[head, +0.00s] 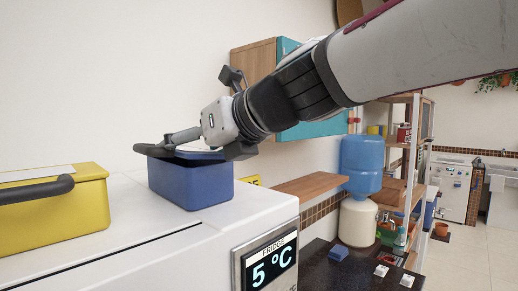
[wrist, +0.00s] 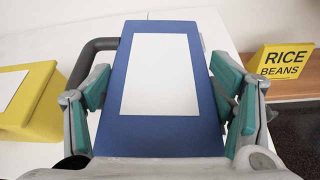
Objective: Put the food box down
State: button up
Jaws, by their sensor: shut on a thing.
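The blue food box (head: 190,186) is upright at the white fridge top (head: 130,225), near its back edge by the wall. Its base looks level with the surface; I cannot tell whether it bears fully on it. My gripper (head: 190,148) reaches down over the box from the upper right and is shut on it. In the wrist view, the box's blue top with a white label (wrist: 160,75) lies between the two teal-padded fingers, one on each side. A dark handle (wrist: 88,55) shows at its left. The box's far side is hidden.
A yellow box (head: 60,205) with a dark handle stands left of the blue one, with a gap between. Bare fridge top lies in front of the blue box.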

jog(key=shift+s+r, duration=0.1)
jog(key=shift+r, duration=0.05)
jog(key=shift+f, duration=0.2)
jog(key=o, duration=1.9)
jog(key=shift+o, duration=0.2)
